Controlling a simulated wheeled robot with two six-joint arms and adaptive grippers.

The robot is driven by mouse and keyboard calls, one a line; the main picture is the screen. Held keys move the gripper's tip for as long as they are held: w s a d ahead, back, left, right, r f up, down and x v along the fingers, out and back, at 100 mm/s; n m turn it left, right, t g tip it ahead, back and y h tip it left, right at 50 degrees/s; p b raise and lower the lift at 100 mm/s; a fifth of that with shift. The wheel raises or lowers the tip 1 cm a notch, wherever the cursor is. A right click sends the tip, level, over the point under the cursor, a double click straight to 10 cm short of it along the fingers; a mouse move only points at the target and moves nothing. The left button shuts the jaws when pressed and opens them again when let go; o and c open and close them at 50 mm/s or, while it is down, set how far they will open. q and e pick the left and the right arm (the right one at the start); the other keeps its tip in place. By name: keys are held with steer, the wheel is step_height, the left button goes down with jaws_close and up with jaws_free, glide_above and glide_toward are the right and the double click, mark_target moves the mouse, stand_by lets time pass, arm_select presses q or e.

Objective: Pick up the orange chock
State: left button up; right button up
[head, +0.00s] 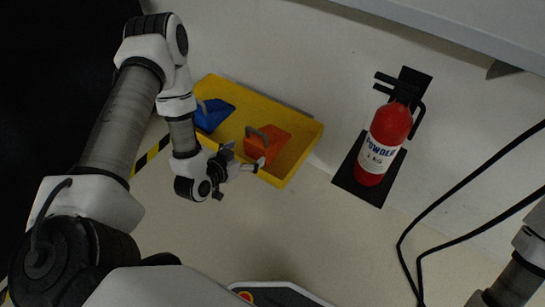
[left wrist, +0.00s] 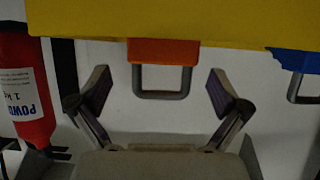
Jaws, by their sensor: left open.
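The orange chock (head: 268,146) sits in the right part of a yellow bin (head: 304,148), with its grey handle on its left side in the head view. In the left wrist view, an orange strip of the chock (left wrist: 162,51) shows below the yellow bin (left wrist: 200,20), with the grey U-shaped handle hanging from it. My left gripper (head: 247,160) is open and empty at the bin's near edge. In the left wrist view the handle appears between the open fingers (left wrist: 160,90); whether they are level with it in depth, I cannot tell. My right gripper is out of view.
A blue chock (head: 212,115) lies in the bin, left of the orange one. A red fire extinguisher (head: 388,132) hangs on a black bracket to the right. Black cables (head: 445,196) run at the far right. Yellow-black striped tape (head: 150,154) lies at the left.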

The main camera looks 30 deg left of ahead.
mark_target(261, 140)
arm_select(q)
steer(key=shift+t, duration=0.3)
steer(key=b+x, duration=0.4)
steer(key=x, duration=0.4)
steer(key=shift+w+a, duration=0.2)
steer(key=shift+w, duration=0.2)
steer(key=shift+r, duration=0.15)
steer(key=shift+c, duration=0.4)
steer(key=shift+r, duration=0.1)
steer(key=c, duration=1.4)
